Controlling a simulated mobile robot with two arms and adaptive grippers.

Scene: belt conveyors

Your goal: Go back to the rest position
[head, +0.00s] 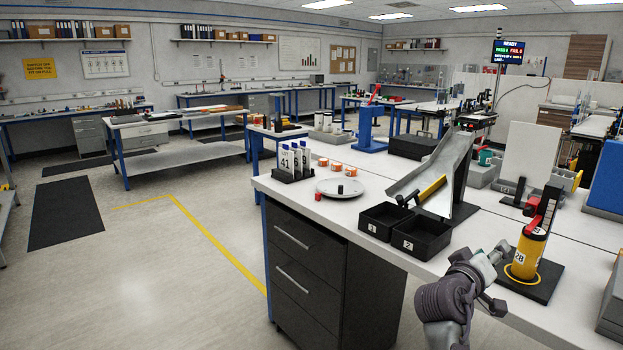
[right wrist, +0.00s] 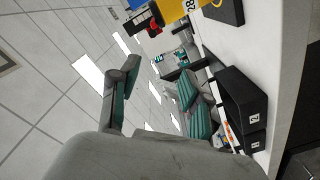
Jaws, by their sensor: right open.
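My right gripper (head: 492,282) is at the front edge of the white workbench, left of a yellow cylinder (head: 527,254) marked 28, apart from it as far as I can tell. In the right wrist view my right gripper (right wrist: 160,92) has its two fingers spread wide with nothing between them. The yellow cylinder stands upright on a dark base plate (head: 546,283) under a red and black upright fixture (head: 545,205). Part of the cylinder shows at the top of the right wrist view (right wrist: 172,10). My left gripper is not in view.
Two black bins marked 1 (head: 372,229) and 2 (head: 408,248) stand at the bench's front, below a grey chute (head: 442,163). A round grey plate (head: 341,188) and a numbered rack (head: 293,175) lie farther left. Open floor (head: 150,270) lies left of the bench.

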